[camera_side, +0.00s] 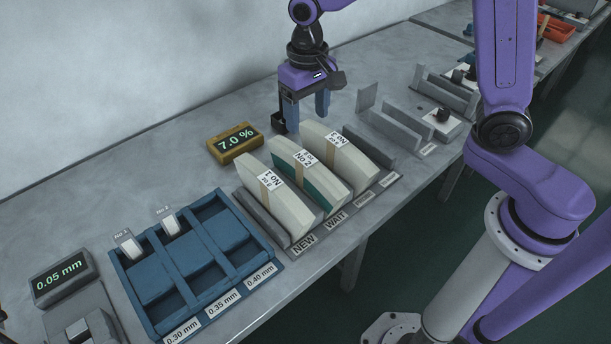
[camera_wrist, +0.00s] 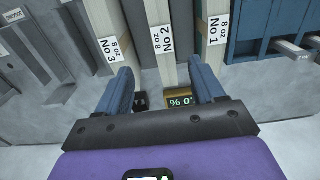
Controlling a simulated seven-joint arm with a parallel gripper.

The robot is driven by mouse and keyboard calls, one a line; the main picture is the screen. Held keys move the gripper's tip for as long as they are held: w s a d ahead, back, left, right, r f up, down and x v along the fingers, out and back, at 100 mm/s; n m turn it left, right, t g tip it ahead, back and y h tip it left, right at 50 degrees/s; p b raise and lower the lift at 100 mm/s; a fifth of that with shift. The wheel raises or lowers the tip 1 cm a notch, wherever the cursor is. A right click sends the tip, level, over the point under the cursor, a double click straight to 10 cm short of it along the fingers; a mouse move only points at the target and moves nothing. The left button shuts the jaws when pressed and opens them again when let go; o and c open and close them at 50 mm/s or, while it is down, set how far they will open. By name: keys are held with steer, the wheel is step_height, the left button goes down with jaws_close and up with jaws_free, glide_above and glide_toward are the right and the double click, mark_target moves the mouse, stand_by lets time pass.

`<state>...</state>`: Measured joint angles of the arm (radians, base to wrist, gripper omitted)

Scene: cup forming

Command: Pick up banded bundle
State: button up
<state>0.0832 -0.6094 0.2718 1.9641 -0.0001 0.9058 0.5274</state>
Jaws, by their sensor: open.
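Three banded paper bundles stand on edge in a grey rack. Bundle No 1 (camera_side: 292,212) is at the left, bundle No 2 (camera_side: 322,182) with a green side face is in the middle, and bundle No 3 (camera_side: 352,163) is at the right. Each has a tan band and a white label. My gripper (camera_side: 306,118) points down with its blue fingers open and empty, at the back ends of the bundles. In the wrist view, my gripper (camera_wrist: 162,78) has its fingers on either side of the line of bundle No 2 (camera_wrist: 162,25). Contact cannot be told.
A yellow display (camera_side: 234,142) reading 7.0 % stands behind the rack (camera_side: 262,217), whose front carries labels such as NEW and WAIT. A blue compartment tray (camera_side: 165,318) and a 0.05 mm gauge (camera_side: 62,282) are at the left. Grey upright plates (camera_side: 395,130) stand at the right.

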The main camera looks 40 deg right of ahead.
mark_target(306, 159)
step_height(306, 159, down, 9)
steer(key=shift+f, duration=0.1)
steer(key=shift+a+f, duration=0.15)
steer(key=shift+f, duration=1.2)
steer(key=shift+a+f, duration=0.1)
steer(key=shift+f, duration=1.25)
jaws_close()
